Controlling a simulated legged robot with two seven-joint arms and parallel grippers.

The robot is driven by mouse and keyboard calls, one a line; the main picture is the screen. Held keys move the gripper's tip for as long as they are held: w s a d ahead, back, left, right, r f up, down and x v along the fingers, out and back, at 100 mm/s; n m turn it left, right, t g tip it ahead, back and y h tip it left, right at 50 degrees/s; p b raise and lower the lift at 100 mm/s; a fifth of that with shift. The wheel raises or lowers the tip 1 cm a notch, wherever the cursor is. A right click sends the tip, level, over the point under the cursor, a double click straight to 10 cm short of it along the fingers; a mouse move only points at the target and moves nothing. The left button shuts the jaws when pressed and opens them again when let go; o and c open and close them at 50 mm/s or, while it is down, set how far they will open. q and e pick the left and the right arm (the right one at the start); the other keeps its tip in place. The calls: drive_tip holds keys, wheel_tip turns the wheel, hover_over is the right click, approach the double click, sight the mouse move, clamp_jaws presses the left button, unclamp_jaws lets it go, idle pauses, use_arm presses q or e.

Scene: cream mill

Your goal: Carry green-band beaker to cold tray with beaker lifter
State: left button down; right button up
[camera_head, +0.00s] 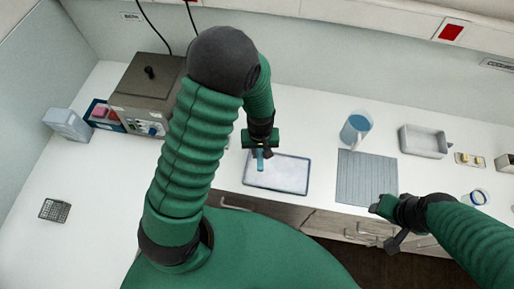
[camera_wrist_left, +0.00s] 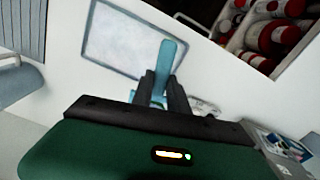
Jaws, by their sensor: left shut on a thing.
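My left gripper (camera_head: 262,150) is shut on a teal bar-shaped tool (camera_head: 260,160), which looks like the beaker lifter. In the left wrist view the tool (camera_wrist_left: 170,60) sticks out between the dark fingers (camera_wrist_left: 163,92); I see no beaker on it. The tool is over the left end of a pale tray with a dark blue rim (camera_head: 280,185), likely the cold tray; it also shows in the left wrist view (camera_wrist_left: 125,45). I cannot make out a green-band beaker. My right gripper (camera_head: 380,208) is near the counter's front edge; its jaw opening is unclear.
A grey ribbed mat (camera_head: 367,180) lies right of the tray, with a blue jug (camera_head: 356,130) behind it. A grey bin (camera_head: 425,142) and a small blue-and-white round thing (camera_head: 475,198) are farther right. A metal box device (camera_head: 145,95) stands back left. The left counter is mostly clear.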

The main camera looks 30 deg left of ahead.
use_arm(q)
drive_tip(key=shift+s+d+f+p, duration=0.6)
drive_tip(key=shift+s+d, duration=0.85)
drive_tip(key=shift+d, duration=3.65)
drive_tip(key=shift+f+b, duration=1.8)
drive_tip(key=shift+f, duration=0.7)
drive_tip(key=shift+a+f+b, duration=0.1)
drive_tip(key=shift+f+b, duration=0.85)
drive_tip(key=shift+f, duration=0.15)
drive_tip(key=shift+f+b, duration=0.5)
drive_tip(key=shift+f, duration=0.25)
drive_tip(key=shift+f, duration=0.3)
drive_tip(key=shift+s, duration=0.1)
